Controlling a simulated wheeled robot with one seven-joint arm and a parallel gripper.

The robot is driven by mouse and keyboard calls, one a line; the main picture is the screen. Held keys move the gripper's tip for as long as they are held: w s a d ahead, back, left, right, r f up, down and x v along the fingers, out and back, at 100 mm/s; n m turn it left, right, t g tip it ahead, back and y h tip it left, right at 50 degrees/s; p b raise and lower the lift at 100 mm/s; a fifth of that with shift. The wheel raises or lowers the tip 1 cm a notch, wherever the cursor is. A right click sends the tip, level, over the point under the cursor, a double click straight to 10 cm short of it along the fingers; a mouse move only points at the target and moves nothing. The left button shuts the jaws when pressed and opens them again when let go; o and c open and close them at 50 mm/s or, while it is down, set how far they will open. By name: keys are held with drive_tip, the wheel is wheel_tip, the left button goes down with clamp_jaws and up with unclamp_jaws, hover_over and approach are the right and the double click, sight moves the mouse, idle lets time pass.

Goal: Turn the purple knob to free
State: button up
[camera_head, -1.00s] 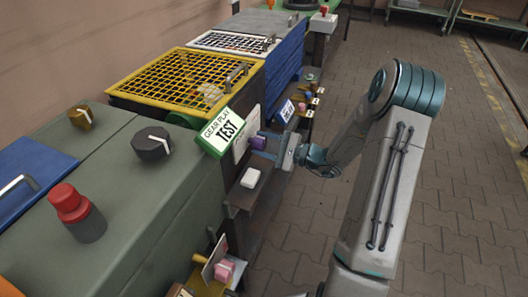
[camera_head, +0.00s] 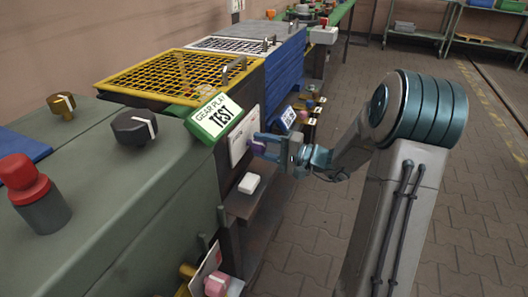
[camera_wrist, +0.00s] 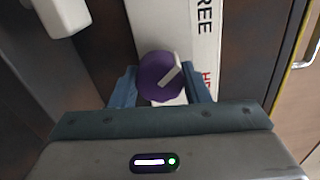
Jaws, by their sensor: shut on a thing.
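The purple knob (camera_wrist: 160,78) sits on a white panel (camera_wrist: 178,25) below printed letters ending in "REE"; part of a red word shows lower down by my right finger. The knob's white pointer is tilted toward the upper right in the wrist view. My gripper (camera_wrist: 162,88) is shut on the knob, with one blue-grey finger on each side of it.
A white box-shaped button (camera_head: 249,183) sits just below the panel and also shows in the wrist view (camera_wrist: 60,14). Black (camera_head: 134,128) and red (camera_head: 38,192) controls stand on the grey-green cabinet. Yellow (camera_head: 185,75) and blue machines line the back. The paved floor at right is clear.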

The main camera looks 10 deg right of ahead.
drive_tip(key=shift+f, duration=0.1)
idle(0.3)
drive_tip(key=o, duration=1)
drive_tip(key=p+v, duration=0.2)
drive_tip(key=v, duration=1.2)
drive_tip(key=shift+a+p, duration=0.1)
drive_tip(key=shift+p, duration=0.2)
